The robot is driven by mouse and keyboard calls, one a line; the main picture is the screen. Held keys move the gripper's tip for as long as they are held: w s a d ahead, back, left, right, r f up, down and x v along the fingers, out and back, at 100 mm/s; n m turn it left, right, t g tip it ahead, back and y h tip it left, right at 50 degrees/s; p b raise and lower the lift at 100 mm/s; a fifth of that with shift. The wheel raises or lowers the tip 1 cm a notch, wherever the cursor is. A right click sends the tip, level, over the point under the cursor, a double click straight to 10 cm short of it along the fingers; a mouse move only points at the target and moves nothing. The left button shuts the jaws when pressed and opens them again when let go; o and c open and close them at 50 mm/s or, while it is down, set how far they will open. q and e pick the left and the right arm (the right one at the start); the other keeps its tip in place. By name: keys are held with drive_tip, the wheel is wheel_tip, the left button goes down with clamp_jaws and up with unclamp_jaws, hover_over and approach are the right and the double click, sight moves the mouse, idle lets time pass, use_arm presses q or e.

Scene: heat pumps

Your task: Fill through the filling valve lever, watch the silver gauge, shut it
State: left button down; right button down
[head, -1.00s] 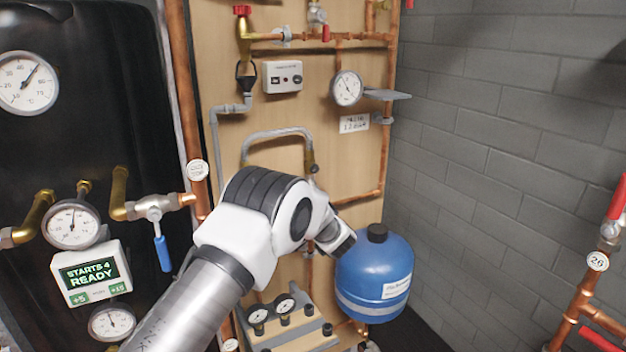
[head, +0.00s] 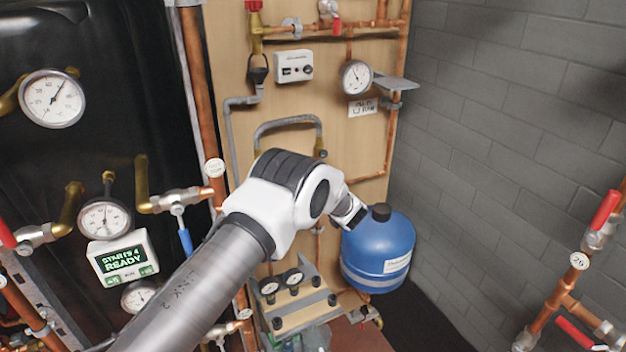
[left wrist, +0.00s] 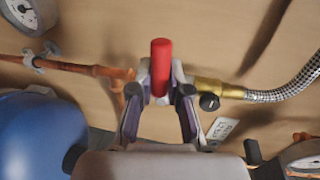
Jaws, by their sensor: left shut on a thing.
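A red lever handle (left wrist: 161,62), apparently the filling valve lever, stands upright in the left wrist view. My left gripper (left wrist: 160,90) is shut on it, with one finger on each side. A brass fitting (left wrist: 217,89) and a braided hose (left wrist: 285,92) run right from the valve. In the head view the gripper and lever are hidden behind my left arm. A silver-rimmed gauge (head: 356,77) with a white face is on the wooden panel; its reading is too small to tell. My right gripper is in neither view.
A blue vessel (head: 380,262) stands right beside my left wrist, and shows in the left wrist view (left wrist: 38,138). A grey shelf (head: 396,84) juts out beside the gauge. Copper pipes with red levers (head: 605,210) stand at right.

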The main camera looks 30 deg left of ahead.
use_arm(q)
drive_tip(key=shift+r, duration=0.1)
drive_tip(key=c, duration=1.1)
unclamp_jaws()
drive_tip(key=shift+a, duration=0.1)
drive_tip(key=v, duration=1.2)
